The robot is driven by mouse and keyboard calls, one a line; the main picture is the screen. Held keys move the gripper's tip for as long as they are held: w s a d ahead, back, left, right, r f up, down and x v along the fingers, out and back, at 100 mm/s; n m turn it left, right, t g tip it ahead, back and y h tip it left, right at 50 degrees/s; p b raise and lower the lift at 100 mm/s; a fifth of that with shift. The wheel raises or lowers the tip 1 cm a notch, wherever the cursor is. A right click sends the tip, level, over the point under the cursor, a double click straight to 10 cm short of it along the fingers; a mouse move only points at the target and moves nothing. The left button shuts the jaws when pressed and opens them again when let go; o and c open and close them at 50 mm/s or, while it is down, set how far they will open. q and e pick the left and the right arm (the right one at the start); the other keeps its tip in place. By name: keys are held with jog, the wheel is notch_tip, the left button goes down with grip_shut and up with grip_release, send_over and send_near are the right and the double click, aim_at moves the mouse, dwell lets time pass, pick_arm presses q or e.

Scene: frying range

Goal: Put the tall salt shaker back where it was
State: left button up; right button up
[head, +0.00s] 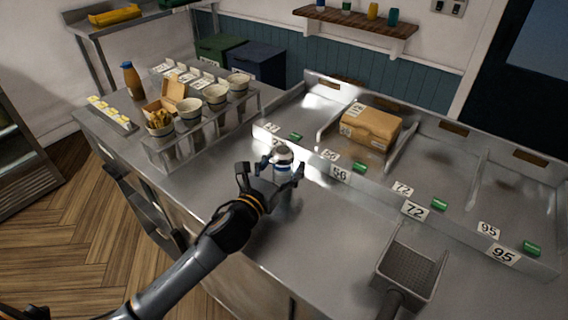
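The salt shaker (283,154) has a rounded silver-grey top and a blue band. It stands on the steel counter near the front of the divided steel station. My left gripper (280,168) is at the shaker, its dark fingers spread to either side with the shaker between or just beyond them. I see gaps beside the shaker, so the fingers look open; the gripper hides its lower part. My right gripper is not in view.
Fry cups (216,96) stand in a steel rack at left, near a brown bottle (133,81). A cardboard box (370,127) lies in the numbered station. A scoop (409,268) rests at front right. The counter between is clear.

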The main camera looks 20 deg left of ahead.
pick_arm(q)
jog(key=shift+s+r, duration=0.1)
jog(key=b+v, duration=0.2)
jog(key=v, duration=0.8)
jog(key=shift+s, duration=0.2)
jog(key=shift+s+a, duration=0.2)
jog(key=shift+s, duration=0.5)
